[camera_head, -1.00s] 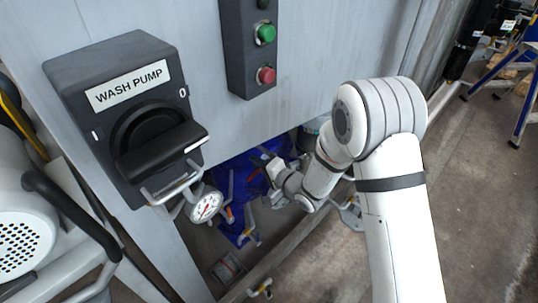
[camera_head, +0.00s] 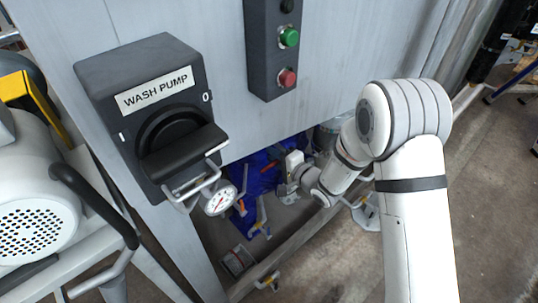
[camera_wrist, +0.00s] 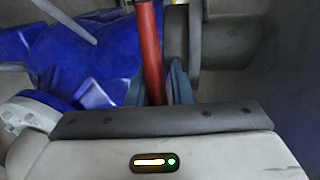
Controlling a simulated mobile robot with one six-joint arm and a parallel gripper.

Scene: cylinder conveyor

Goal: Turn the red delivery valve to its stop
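The red delivery valve shows in the wrist view as a red handle (camera_wrist: 150,45), a bar running up the picture beside a grey round fitting (camera_wrist: 183,45). My gripper (camera_wrist: 157,82) has its two blue-grey fingers close together on either side of this bar, and it looks shut on it. The lower end of the bar reaches down between the fingers toward the palm. In the head view my gripper (camera_head: 291,172) is low under the grey panel, near the blue pump body (camera_head: 257,172). The red handle cannot be made out there.
The wash pump switch box (camera_head: 165,110) and the gauge (camera_head: 220,199) hang at left. A button box (camera_head: 272,60) with green and red buttons is on the panel above. A low rail (camera_head: 285,245) crosses the floor in front. Open floor lies at right.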

